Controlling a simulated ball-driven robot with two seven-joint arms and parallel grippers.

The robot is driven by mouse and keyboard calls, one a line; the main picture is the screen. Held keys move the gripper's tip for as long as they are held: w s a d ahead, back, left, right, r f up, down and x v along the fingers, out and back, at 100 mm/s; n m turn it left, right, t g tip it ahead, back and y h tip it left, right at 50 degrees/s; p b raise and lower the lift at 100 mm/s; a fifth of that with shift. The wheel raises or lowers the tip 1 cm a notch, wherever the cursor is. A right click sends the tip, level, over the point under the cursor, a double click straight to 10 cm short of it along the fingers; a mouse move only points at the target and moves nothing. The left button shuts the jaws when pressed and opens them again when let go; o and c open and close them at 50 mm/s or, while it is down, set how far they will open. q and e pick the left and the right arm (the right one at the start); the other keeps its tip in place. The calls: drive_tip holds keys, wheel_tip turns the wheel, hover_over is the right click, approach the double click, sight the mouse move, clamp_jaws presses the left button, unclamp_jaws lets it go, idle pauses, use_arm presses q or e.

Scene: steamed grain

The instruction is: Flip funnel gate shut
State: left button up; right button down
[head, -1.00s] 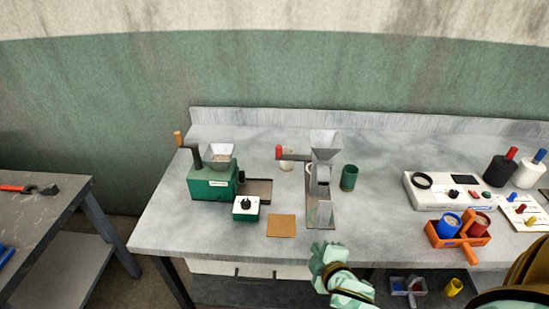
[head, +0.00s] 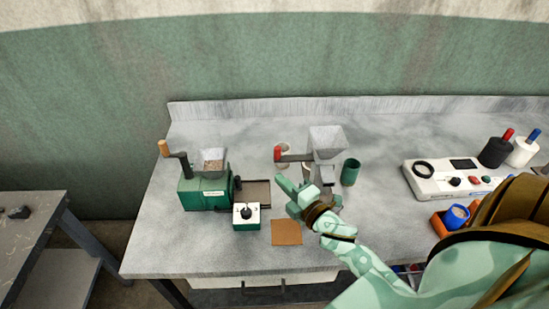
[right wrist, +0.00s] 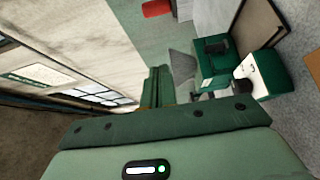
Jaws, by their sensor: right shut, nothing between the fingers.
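The grey funnel (head: 327,138) stands on its metal stand at the middle of the bench. Its gate lever, with a red grip (head: 278,153), points left from below the funnel. The red grip also shows at the top of the right wrist view (right wrist: 157,8). My right gripper (head: 282,183) is shut and empty, its fingers pointing up and left, in front of the lever and apart from it in the picture. Its shut fingers show in the right wrist view (right wrist: 157,88). My arm hides part of the stand's lower half. My left gripper is not in view.
Left of the funnel are a green grinder (head: 205,195) with a crank, a dark tray (head: 256,194) and a switch box (head: 246,217). A brown pad (head: 287,233) lies in front. A green cup (head: 350,172) stands right of the funnel; a white device (head: 450,178) is farther right.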

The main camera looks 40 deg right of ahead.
drive_tip(key=w, duration=1)
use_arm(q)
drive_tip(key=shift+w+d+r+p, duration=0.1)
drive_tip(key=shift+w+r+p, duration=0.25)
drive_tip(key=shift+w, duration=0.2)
use_arm(e)
drive_tip(key=d, duration=0.1)
drive_tip(key=s+d, duration=0.1)
drive_tip(key=d, duration=0.1)
drive_tip(key=shift+d, duration=0.15)
drive_tip(key=shift+s+d, duration=0.1)
drive_tip(key=s+d, duration=0.1)
drive_tip(key=d, duration=0.2)
drive_tip(key=shift+s, duration=0.4)
